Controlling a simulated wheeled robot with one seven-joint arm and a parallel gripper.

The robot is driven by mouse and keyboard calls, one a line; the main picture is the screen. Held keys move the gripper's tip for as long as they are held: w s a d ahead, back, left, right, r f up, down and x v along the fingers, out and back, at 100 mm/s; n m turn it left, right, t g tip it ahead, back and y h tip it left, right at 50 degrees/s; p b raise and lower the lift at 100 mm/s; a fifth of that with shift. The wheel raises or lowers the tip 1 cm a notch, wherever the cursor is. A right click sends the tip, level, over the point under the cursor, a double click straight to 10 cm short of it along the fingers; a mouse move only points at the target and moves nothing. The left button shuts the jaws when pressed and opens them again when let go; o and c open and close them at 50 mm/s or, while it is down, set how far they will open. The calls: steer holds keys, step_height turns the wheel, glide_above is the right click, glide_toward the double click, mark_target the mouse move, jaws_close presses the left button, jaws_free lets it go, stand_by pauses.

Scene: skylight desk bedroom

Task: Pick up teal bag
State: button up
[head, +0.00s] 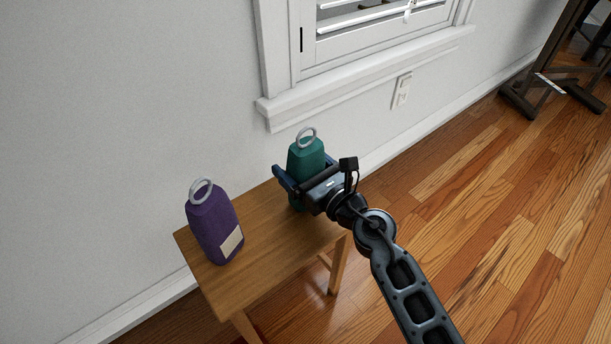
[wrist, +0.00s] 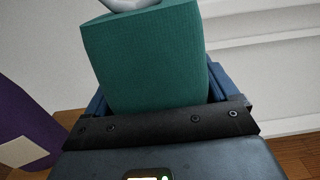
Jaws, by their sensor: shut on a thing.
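The teal bag (head: 306,158) has a pale ring on top and stands near the far end of a small wooden table, close to the wall. My gripper (head: 295,182) is shut on it, with one blue finger on each side of its body. In the wrist view the teal bag (wrist: 145,58) fills the middle between the blue fingers (wrist: 160,95). The gripper hides the bag's lower part, so I cannot tell whether its base touches the table.
A purple bag (head: 211,222) with a ring and pale label stands on the wooden table (head: 262,262), left of the teal bag. It also shows in the wrist view (wrist: 22,125). A window sill (head: 360,75) juts from the wall behind.

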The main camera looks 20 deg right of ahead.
mark_target(300, 149)
steer(key=shift+r, duration=0.1)
step_height(300, 149, up, 4)
steer(key=p, duration=0.3)
steer(key=shift+r+p, duration=0.15)
steer(key=shift+p, duration=0.25)
steer(key=s+d+r+p, duration=0.3)
steer(key=s+d+r, duration=0.2)
steer(key=d, duration=0.5)
steer(key=shift+s+d+r, duration=0.15)
steer(key=shift+s+r, duration=0.1)
steer(key=shift+r, duration=0.55)
